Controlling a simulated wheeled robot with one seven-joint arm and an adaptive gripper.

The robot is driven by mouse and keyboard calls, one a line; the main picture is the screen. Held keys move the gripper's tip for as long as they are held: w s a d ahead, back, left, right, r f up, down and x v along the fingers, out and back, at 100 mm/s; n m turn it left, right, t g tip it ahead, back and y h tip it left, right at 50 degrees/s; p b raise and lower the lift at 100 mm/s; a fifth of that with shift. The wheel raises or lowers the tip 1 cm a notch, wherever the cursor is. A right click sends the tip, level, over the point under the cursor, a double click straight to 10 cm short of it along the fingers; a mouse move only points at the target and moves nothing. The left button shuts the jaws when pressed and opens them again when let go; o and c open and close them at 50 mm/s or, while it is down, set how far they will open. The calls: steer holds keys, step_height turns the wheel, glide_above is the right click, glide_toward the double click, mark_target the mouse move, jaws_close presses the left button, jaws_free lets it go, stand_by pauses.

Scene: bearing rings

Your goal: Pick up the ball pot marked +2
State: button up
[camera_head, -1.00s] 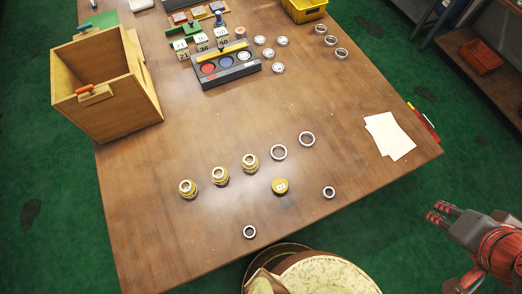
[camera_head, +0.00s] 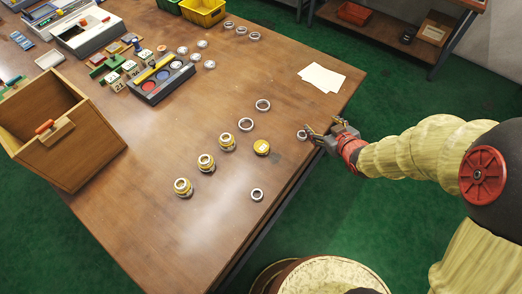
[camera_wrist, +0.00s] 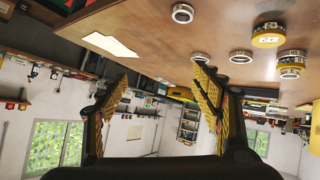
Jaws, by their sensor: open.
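A short yellow pot (camera_head: 262,147) with a pale label on top stands apart at the right end of the pots; I cannot read its mark surely. It also shows in the wrist view (camera_wrist: 268,35), upper right. Three other yellow pots with silver rings on top, a near one (camera_head: 183,187), a middle one (camera_head: 206,162) and a far one (camera_head: 227,141), stand in a slanting row to its left. My gripper (camera_head: 309,129) is open and empty at the table's right edge, right of the labelled pot. In the wrist view its fingers (camera_wrist: 162,76) are spread with nothing between them.
A loose ring (camera_head: 302,135) lies by my fingertips. Other rings lie behind the pot (camera_head: 245,125), farther back (camera_head: 263,105) and in front (camera_head: 257,195). White paper (camera_head: 322,77) lies behind my gripper.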

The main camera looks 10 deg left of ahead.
mark_target(262, 146)
steer(key=s+a+f+y, duration=0.1)
steer(key=a+f, duration=0.1)
steer(key=s+a+f+n+y, duration=0.1)
steer(key=a+f, duration=0.1)
steer(key=f, duration=0.1)
steer(key=s+a+f+g+y, duration=0.1)
steer(key=s+a+f, duration=0.1)
steer(key=a+f, duration=0.1)
steer(key=shift+a+f+n+y+b, duration=0.1)
steer(key=shift+n+y+b, duration=0.3)
steer(key=s+a+f+y, duration=0.2)
steer(key=s+a, duration=0.1)
steer(key=s+a+f, duration=0.1)
steer(key=s, duration=0.1)
steer(key=shift+s+a+f+n+g+y+b, duration=0.1)
steer(key=shift+a+f+n+g+y+b, duration=0.1)
steer(key=shift+n+g+y+b, duration=0.15)
steer(key=shift+s+a+f+y, duration=0.1)
steer(key=shift+s+a+y, duration=0.1)
steer(key=shift+a+y, duration=0.15)
steer(key=b+x, duration=0.2)
steer(key=x, duration=0.5)
steer(key=shift+w+a, duration=0.15)
steer(key=shift+w, duration=0.05)
steer(key=c, duration=0.4)
steer(key=c, duration=0.9)
